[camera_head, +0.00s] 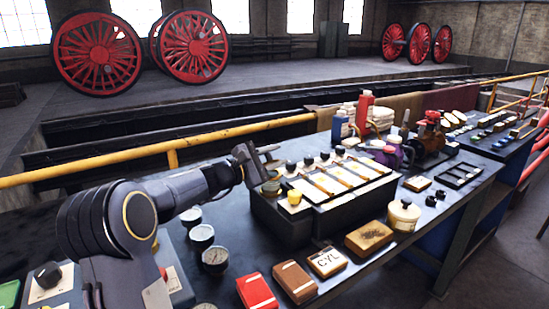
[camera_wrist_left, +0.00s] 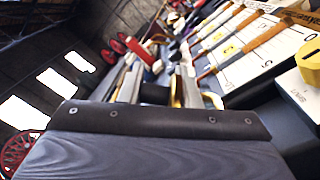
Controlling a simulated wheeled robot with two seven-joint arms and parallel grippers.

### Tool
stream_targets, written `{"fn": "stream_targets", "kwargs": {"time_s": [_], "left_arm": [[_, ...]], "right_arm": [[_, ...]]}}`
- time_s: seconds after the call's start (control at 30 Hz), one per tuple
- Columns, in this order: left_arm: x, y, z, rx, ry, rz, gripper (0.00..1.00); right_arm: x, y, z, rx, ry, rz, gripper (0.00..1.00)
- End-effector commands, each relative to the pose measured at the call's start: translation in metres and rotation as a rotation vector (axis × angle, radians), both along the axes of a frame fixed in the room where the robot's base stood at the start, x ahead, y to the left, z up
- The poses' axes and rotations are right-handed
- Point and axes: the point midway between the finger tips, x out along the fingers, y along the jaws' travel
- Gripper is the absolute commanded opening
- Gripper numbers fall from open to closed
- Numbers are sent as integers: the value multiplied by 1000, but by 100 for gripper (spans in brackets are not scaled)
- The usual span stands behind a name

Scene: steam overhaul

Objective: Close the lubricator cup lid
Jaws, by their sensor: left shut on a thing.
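The lubricator (camera_head: 283,222) is a long dark box on the bench, with pale panels, brown strips and black knobs on top. A small greenish cup (camera_head: 271,188) stands at its near left corner. My left gripper (camera_head: 266,164) is right above and against this cup, coming in from the left. In the left wrist view its fingers (camera_wrist_left: 156,92) are shut on a small dark part (camera_wrist_left: 154,94), with a brass-coloured curved edge (camera_wrist_left: 178,92) beside it. I cannot make out whether this part is the cup lid; the fingers hide most of it. My right gripper is not in view.
Gauges (camera_head: 215,259) and boxes (camera_head: 327,262) lie in front of the lubricator. Bottles and a reddish machine (camera_head: 427,137) stand behind it. A yellow rail (camera_head: 110,158) runs along the far bench side.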

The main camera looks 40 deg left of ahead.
Motion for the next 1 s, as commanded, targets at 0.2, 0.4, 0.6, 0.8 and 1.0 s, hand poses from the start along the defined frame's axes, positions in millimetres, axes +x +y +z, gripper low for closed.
{"fn": "stream_targets", "kwargs": {"time_s": [0.2, 0.4, 0.6, 0.8, 1.0], "left_arm": [[0, 0, -1, 0, 2, 0, 7], [0, 0, -1, 0, 2, 0, 7], [0, 0, -1, 0, 2, 0, 44], [0, 0, -1, 0, 1, -1, 44], [-10, 5, -1, 1, 2, 4, 44]], "right_arm": [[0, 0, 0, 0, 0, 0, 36], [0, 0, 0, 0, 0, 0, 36], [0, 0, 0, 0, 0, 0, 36], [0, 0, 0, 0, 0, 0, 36], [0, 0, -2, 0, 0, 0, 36]]}}
